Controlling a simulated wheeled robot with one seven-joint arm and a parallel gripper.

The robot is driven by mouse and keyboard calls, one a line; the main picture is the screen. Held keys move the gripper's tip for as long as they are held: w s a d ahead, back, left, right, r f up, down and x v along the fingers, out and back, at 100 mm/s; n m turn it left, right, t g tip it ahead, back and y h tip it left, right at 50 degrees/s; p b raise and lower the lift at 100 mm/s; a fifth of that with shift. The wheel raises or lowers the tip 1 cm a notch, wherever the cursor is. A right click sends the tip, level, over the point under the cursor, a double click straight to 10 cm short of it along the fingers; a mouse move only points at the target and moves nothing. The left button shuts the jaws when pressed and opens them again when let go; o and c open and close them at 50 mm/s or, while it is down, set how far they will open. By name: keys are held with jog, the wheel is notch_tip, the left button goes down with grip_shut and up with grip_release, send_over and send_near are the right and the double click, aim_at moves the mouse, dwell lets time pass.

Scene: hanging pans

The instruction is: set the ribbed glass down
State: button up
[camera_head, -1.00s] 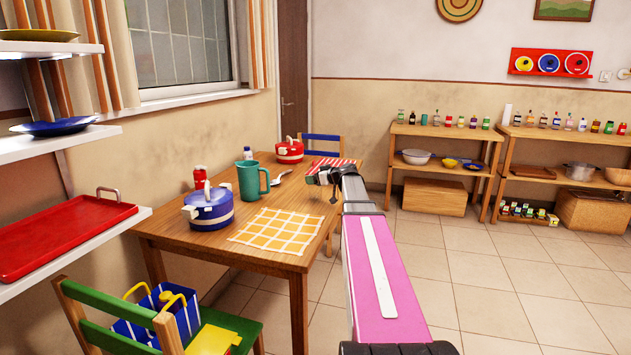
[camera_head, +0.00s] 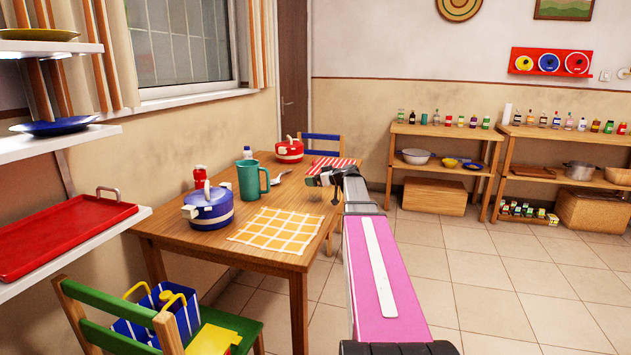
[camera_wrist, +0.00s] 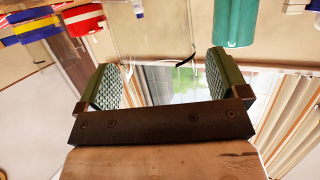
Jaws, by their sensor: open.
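I cannot make out a ribbed glass for certain in either view. My gripper (camera_head: 326,178) is above the far right edge of the wooden table (camera_head: 268,262). In the wrist view my gripper (camera_wrist: 168,78) is open, its two green textured pads wide apart. A bright window-like patch shows between the pads, and I cannot tell whether clear glass is there. A teal mug (camera_head: 252,184) stands upright on the table, left of my gripper; it also shows at the top right of the wrist view (camera_wrist: 235,22).
A blue pot (camera_head: 210,208), a red pot (camera_head: 289,152), a spoon (camera_head: 281,177) and a yellow checked mat (camera_head: 282,230) are on the table. A red striped cloth (camera_head: 335,164) lies near my gripper. A green chair (camera_head: 235,325) stands in front. Floor on the right is clear.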

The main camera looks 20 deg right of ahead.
jog(key=v, duration=1.1)
